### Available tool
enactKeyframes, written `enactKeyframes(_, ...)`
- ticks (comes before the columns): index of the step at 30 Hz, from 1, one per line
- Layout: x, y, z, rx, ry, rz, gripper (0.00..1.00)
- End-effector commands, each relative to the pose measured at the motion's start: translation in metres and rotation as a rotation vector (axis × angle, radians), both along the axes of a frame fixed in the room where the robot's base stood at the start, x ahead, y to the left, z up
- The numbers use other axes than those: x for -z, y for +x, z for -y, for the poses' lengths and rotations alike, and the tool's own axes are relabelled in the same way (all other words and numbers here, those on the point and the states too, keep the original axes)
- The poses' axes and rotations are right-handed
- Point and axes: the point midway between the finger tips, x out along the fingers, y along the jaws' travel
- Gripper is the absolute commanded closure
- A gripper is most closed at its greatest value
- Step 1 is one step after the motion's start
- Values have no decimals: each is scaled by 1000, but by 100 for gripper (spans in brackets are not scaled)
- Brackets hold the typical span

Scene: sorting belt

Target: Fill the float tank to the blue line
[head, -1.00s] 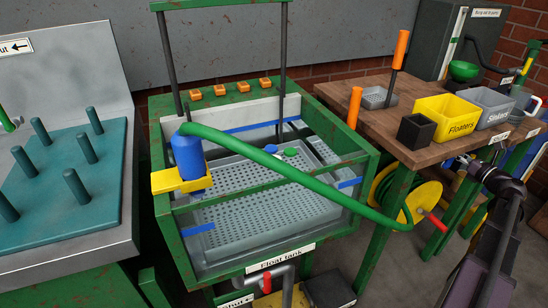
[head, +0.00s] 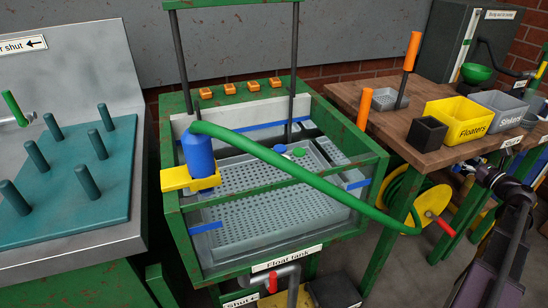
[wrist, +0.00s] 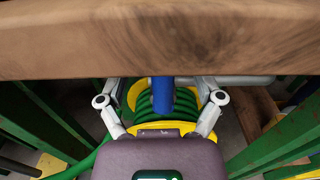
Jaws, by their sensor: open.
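The float tank (head: 284,262) is a green-framed, clear-walled tank with a grey perforated tray inside. Blue line marks (head: 206,228) show on its walls. I cannot make out a water surface. A blue nozzle (head: 198,155) stands in a yellow holder (head: 188,180) at the tank's left corner. A green hose (head: 300,174) runs from it across the tank to a yellow hose reel (head: 400,190) with a red-handled valve (head: 437,222). My gripper is at the right by the bench, apart from the nozzle. In the wrist view, my gripper (wrist: 162,98) is open, with the reel behind its fingers.
A wooden bench (head: 395,125) carries yellow Floaters (head: 460,130) and grey Sinkers bins. Its edge (wrist: 150,40) crosses close above my gripper. Green legs (wrist: 275,140) flank it. A red-handled drain valve (head: 272,284) is under the tank. A teal pegged board (head: 75,200) is at left.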

Motion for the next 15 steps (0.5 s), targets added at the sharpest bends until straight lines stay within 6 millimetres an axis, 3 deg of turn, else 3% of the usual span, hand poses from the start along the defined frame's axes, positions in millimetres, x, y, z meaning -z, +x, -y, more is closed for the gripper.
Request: enactKeyframes(15, 0, -13, 6, 2, 1, 1, 14)
